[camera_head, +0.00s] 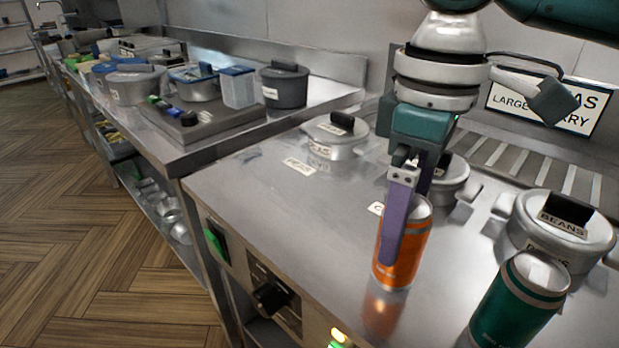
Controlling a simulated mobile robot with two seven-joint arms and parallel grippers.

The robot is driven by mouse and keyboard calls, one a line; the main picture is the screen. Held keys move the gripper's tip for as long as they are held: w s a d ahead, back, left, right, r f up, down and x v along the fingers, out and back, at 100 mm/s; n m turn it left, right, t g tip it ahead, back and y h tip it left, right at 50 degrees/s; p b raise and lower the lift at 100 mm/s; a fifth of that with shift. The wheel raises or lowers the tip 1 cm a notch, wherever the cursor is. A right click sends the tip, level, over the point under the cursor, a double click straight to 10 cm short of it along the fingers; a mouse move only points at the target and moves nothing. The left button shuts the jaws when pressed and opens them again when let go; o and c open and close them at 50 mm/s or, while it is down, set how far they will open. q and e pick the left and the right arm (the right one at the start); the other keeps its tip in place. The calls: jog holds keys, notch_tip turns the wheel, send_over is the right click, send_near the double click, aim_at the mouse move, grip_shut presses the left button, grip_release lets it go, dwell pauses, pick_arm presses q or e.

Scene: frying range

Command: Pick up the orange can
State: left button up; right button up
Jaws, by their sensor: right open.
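The orange can (411,262) stands upright on the steel counter (280,205), near its front edge. My right gripper (402,235) reaches down from above with purple fingers at the can. One finger lies across the front of the can in this view, and the other is mostly hidden behind it. The jaws are open; whether a finger touches the can cannot be told. Part of the can's top and its front are hidden by the finger. My left gripper is not in view.
A green can (515,305) stands right of the orange can. Lidded pots stand behind: one labelled beans (560,228), one partly behind my gripper (452,178), one further left (336,137). The counter left of the orange can is clear. A control knob (270,297) is on the front panel.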

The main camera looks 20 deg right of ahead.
notch_tip(320, 180, down, 5)
jog(key=shift+d+r+b, duration=0.1)
jog(key=shift+b, duration=0.2)
grip_shut()
dwell(0.7)
